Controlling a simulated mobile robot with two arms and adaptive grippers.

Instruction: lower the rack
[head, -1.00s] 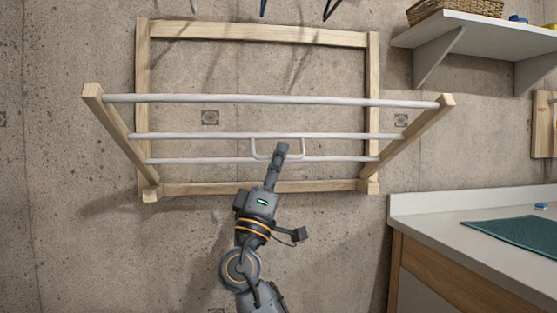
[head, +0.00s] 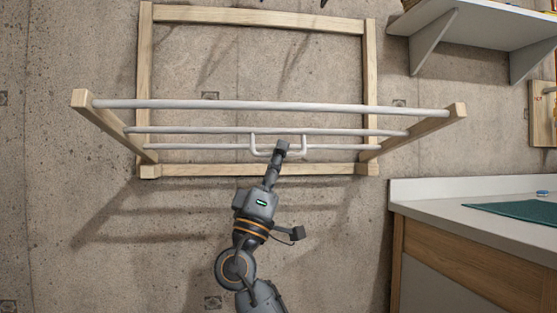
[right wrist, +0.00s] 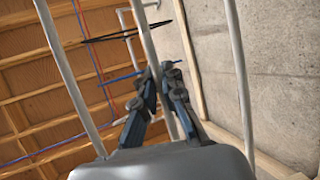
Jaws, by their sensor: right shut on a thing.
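The rack (head: 275,105) is a swing-out frame with pale wooden side arms and white rods, tilted out from a wooden wall frame (head: 145,60). Its front rod stands out toward me, above the wall frame's bottom bar. A white U-shaped handle (head: 252,146) hangs at the middle of the rods. My right gripper (head: 281,150) is shut on the handle's lower bar; its fingers hide part of that bar. In the right wrist view, the fingers (right wrist: 158,85) close around a white bar, with other rods on both sides. My left gripper is not in view.
A countertop (head: 440,212) with a green mat (head: 515,209) stands at the right. A white bracketed shelf (head: 480,28) is on the wall above it. The concrete wall below and left of the rack is clear.

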